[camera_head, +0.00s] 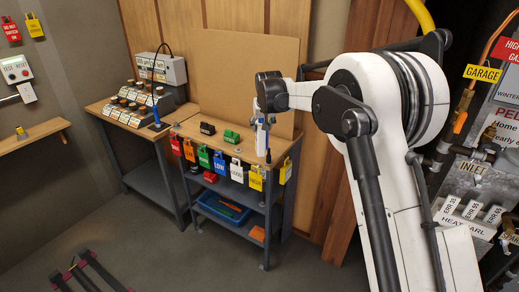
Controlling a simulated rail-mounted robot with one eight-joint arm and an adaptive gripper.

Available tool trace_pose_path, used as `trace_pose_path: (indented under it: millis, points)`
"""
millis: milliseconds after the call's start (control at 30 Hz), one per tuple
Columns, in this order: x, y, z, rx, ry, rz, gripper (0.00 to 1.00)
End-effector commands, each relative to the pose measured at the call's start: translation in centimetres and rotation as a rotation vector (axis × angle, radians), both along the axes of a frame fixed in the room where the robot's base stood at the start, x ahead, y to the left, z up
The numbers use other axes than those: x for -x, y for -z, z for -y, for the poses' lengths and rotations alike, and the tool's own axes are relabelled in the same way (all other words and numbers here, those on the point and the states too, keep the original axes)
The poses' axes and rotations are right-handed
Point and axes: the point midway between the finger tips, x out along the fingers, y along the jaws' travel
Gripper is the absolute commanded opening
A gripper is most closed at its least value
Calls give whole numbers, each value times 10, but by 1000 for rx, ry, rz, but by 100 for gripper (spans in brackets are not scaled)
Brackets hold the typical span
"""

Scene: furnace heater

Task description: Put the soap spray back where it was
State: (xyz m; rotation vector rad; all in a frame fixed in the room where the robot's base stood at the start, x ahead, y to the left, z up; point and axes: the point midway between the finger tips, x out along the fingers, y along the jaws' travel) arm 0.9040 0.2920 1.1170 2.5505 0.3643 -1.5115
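A small white and blue bottle (261,139), which looks like the soap spray, is at the right end of the wooden workbench (228,127). It is upright. My gripper (264,115) points down right at the top of the bottle, and its fingers overlap the bottle in this view. The gripper is small and dark here, so I cannot tell whether its fingers are closed on the bottle. I also cannot tell whether the bottle's base touches the bench top.
Green (231,138) and black (207,128) items sit on the bench. Coloured lockout tags (220,166) hang along its front edge. A blue bin (224,207) is on a lower shelf. A control-button table (137,110) stands left. Pipes and signs (474,180) are at right.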

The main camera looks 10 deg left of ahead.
Motion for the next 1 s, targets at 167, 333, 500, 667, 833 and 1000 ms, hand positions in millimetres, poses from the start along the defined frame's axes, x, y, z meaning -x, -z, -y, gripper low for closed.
trace_pose_path:
  millis: [167, 333, 500, 667, 833, 1000]
  points:
    - [-12, -27, -45, 1, -37, 1, 30]
    - [-18, -33, -58, 1, -48, 1, 30]
    - [-39, -19, -44, 1, -47, 1, 30]
    - [-64, -1, -27, 1, -47, 1, 30]
    - [-87, 16, -11, 1, -47, 1, 30]
    - [-104, 29, 1, 1, -47, 1, 30]
